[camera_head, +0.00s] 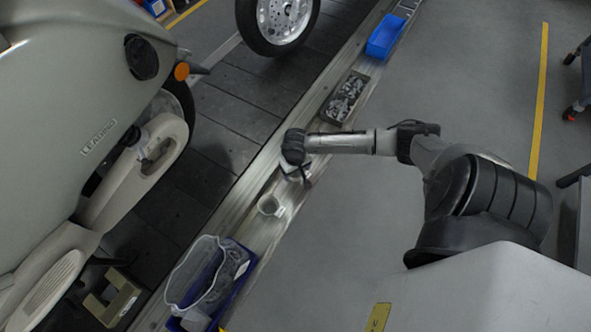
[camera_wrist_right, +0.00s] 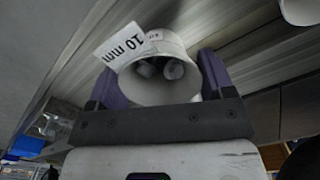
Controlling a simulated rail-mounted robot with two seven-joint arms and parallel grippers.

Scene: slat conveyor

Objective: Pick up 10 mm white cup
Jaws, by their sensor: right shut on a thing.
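The 10 mm white cup (camera_wrist_right: 146,90) shows in the right wrist view, with its white "10 mm" label (camera_wrist_right: 124,46) sticking out to the left. A few small grey parts lie inside it. My right gripper (camera_wrist_right: 158,74) is shut on this cup, with one purple finger on each side. In the head view, my right gripper (camera_head: 297,172) is over the metal ledge beside the conveyor and mostly hides the cup. I cannot tell whether the cup still touches the ledge. My left gripper is not in view.
Another white cup (camera_head: 269,205) stands close by on the ledge. A blue bin with a clear bag (camera_head: 205,280) is nearer, a dark tray of metal parts (camera_head: 345,97) and a blue bin (camera_head: 385,36) are farther. A scooter (camera_head: 85,120) stands on the left.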

